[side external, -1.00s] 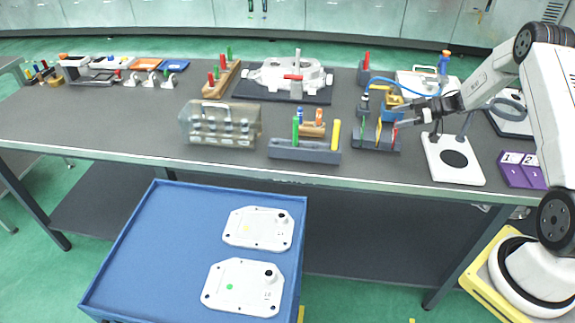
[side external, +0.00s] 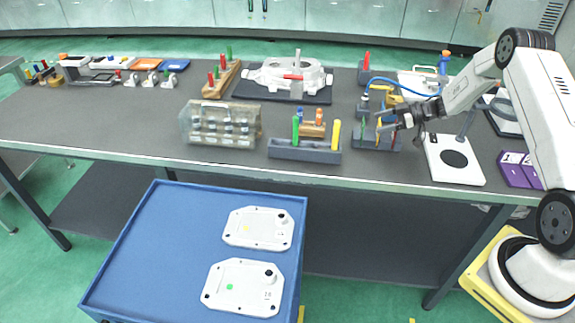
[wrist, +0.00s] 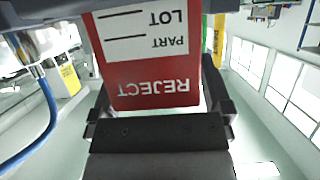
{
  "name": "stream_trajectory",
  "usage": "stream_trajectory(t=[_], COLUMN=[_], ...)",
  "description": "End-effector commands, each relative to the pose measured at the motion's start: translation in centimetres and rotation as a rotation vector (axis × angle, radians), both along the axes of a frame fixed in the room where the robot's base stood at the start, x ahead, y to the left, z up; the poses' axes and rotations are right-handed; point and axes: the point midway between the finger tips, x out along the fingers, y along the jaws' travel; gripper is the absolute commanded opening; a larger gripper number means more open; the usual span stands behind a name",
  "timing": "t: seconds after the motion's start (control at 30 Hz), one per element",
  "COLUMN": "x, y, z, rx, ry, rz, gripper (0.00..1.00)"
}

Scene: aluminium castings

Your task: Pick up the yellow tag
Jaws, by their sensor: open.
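A yellow strip, likely the yellow tag (wrist: 219,38), shows beyond the red tag at upper right, next to a green strip (wrist: 204,30).
A second rack (side external: 300,152) with green and yellow upright tags stands to the left. A white plate with a black disc (side external: 437,172) lies to the right, with purple numbered blocks (side external: 515,172) farther right.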

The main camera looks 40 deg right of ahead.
Motion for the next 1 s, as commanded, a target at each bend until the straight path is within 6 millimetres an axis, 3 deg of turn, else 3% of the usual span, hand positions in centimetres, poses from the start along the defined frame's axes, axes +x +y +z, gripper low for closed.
stream_trajectory(t=[0.17,0.4,0.43,0.77,1.0], x=[0.0,0.0,0.0,0.0,0.0], y=[0.0,0.0,0.0,0.0,0.0], z=[0.0,0.0,0.0,0.2,1.5], rx=[0.0,0.0,0.0,0.0,-0.001], ry=[0.0,0.0,0.0,0.0,-0.001], rz=[0.0,0.0,0.0,0.0,0.001], gripper=[0.97,0.21,0.17,0.17,0.17])
